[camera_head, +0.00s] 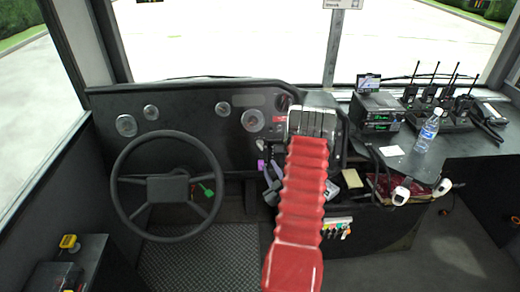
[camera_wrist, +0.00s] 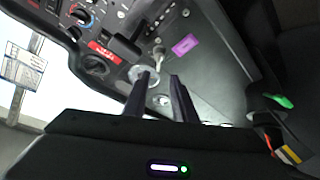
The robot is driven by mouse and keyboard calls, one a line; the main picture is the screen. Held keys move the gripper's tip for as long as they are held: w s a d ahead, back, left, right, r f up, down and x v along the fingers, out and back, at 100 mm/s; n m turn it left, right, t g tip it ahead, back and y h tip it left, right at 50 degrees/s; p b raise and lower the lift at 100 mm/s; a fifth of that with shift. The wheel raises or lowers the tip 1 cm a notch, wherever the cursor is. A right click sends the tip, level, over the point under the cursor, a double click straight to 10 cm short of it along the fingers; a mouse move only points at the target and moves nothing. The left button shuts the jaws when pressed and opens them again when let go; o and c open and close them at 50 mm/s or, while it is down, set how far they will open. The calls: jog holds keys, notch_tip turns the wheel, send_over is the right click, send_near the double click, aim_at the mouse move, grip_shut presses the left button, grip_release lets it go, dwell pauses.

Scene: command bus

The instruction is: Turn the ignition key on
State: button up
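My gripper (camera_wrist: 160,80) is open in the wrist view, its two dark fingers apart and pointing at the dashboard panel, with nothing held between them. A silver round plate (camera_wrist: 147,72) shows partly behind the left fingertip; a small round fitting (camera_wrist: 162,100) shows between the fingers. A short lever or knob (camera_wrist: 159,54) and a purple tag (camera_wrist: 186,45) lie just beyond the fingertips. I cannot tell which part is the ignition key. In the head view my red-sleeved arm reaches to the dashboard (camera_head: 180,110) and hides the gripper; a purple item (camera_head: 261,165) shows left of it.
The steering wheel (camera_head: 168,187) with a green-tipped lever (camera_head: 206,190) stands left of my arm. Radios (camera_head: 378,112), walkie-talkies (camera_head: 440,105) and a water bottle (camera_head: 428,132) stand on the right counter. A red-labelled switch (camera_wrist: 103,52) and knobs are on the panel.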

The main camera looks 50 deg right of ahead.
aim_at(262, 150)
jog(key=shift+r, duration=0.25)
jog(key=x, duration=1.3)
jog(key=shift+w+d, duration=0.25)
jog(key=shift+w, duration=0.05)
jog(key=shift+c, duration=0.3)
grip_shut()
